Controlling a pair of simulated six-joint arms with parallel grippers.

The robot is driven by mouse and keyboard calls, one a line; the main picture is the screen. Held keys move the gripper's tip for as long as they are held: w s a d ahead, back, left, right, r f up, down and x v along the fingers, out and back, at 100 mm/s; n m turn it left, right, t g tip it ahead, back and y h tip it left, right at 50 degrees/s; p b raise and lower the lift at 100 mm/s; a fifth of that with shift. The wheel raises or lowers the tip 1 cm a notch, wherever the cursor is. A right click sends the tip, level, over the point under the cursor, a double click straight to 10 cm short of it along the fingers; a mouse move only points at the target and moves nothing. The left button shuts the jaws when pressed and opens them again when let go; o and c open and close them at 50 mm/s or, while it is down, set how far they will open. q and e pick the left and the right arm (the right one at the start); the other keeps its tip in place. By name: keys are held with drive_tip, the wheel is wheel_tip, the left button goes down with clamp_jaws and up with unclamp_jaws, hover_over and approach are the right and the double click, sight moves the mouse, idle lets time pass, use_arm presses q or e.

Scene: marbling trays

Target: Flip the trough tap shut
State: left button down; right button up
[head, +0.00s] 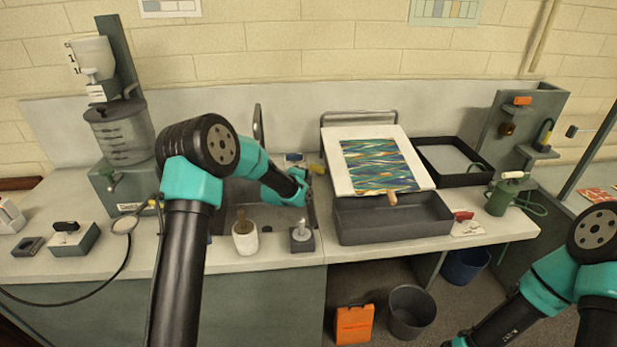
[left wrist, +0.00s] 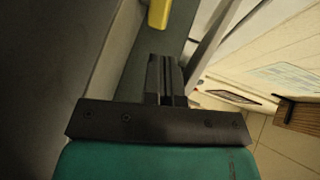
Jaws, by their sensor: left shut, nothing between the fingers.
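My left gripper (head: 312,214) is over the right side of the dark sink-like trough (head: 275,222), shut and empty. Its fingers also show closed together in the left wrist view (left wrist: 166,78). A small yellow piece (head: 317,168), perhaps the tap's lever, sits just behind the gripper at the bench's back. A yellow bar, probably the same piece, shows beyond the fingertips in the left wrist view (left wrist: 159,13), apart from them. I cannot tell whether the tap is open or shut. My right arm is at the lower right, with its gripper out of frame.
A grey tray (head: 390,223) and a tilted board with a marbled sheet (head: 380,165) stand right of the gripper. A clear tank (head: 122,135) is at left.

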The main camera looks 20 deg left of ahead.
sight(324, 171)
use_arm(q)
drive_tip(key=shift+x, duration=4.35)
drive_tip(key=shift+d, duration=0.1)
drive_tip(key=shift+w+d, duration=0.4)
drive_tip(key=shift+d, duration=0.3)
drive_tip(key=shift+s, duration=0.1)
